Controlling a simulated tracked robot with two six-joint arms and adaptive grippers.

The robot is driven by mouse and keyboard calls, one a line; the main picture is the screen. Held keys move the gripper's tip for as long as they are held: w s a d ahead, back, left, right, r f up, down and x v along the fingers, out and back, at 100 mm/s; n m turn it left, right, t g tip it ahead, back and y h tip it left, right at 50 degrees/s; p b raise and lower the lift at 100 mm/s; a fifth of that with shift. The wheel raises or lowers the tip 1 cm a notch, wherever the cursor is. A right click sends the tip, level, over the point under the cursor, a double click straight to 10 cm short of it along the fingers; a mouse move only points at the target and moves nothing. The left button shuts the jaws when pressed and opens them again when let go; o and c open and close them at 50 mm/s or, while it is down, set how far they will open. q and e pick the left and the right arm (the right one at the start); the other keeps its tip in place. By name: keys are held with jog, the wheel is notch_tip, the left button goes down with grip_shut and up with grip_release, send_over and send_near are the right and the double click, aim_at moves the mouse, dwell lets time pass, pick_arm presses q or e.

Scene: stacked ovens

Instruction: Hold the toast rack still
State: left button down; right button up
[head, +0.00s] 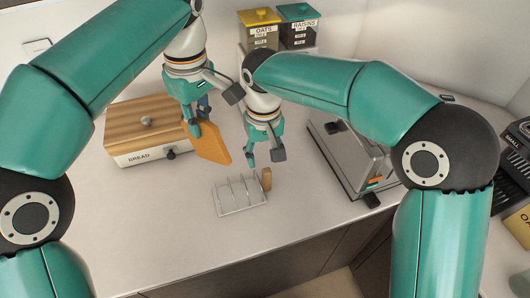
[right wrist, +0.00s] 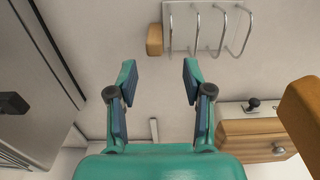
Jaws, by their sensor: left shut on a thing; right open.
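The toast rack (head: 239,196) is a silver wire frame on the counter, with a wooden block (head: 266,179) at its right end. In the right wrist view, the rack (right wrist: 210,30) and its block (right wrist: 154,40) are at the top. My right gripper (head: 264,158) is open and empty, apart from the rack, with its fingers pointing toward the block end. It also shows open in the right wrist view (right wrist: 158,80). My left gripper (head: 203,125) is shut on an orange-brown slab, likely bread (head: 211,145), held up left of my right gripper. The slab (right wrist: 306,112) shows at the right wrist view's edge.
A wooden-lidded bread box (head: 135,151) stands at the back left. Oats (head: 259,31) and raisins (head: 299,30) canisters stand at the back. A grey appliance (head: 348,160) sits right of the rack. The counter left of and in front of the rack is clear.

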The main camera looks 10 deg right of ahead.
aim_at(264, 183)
notch_tip(264, 183, down, 12)
jog(key=shift+r, duration=0.15)
dwell(0.3)
grip_shut()
pick_arm(q)
jog(key=shift+w+d, duration=0.2)
jog(key=shift+w, duration=0.1)
notch_tip(264, 183, down, 5)
jog(key=w+m+t, duration=0.2)
jog(key=m, duration=0.2)
jog(key=s+m, duration=0.1)
jog(key=s+d+f+m+t, duration=0.1)
jog(key=s, duration=0.1)
jog(key=s+d+m+t, duration=0.1)
jog(key=s, duration=0.1)
jog(key=shift+s+f, duration=0.15)
jog(key=shift+s, duration=0.05)
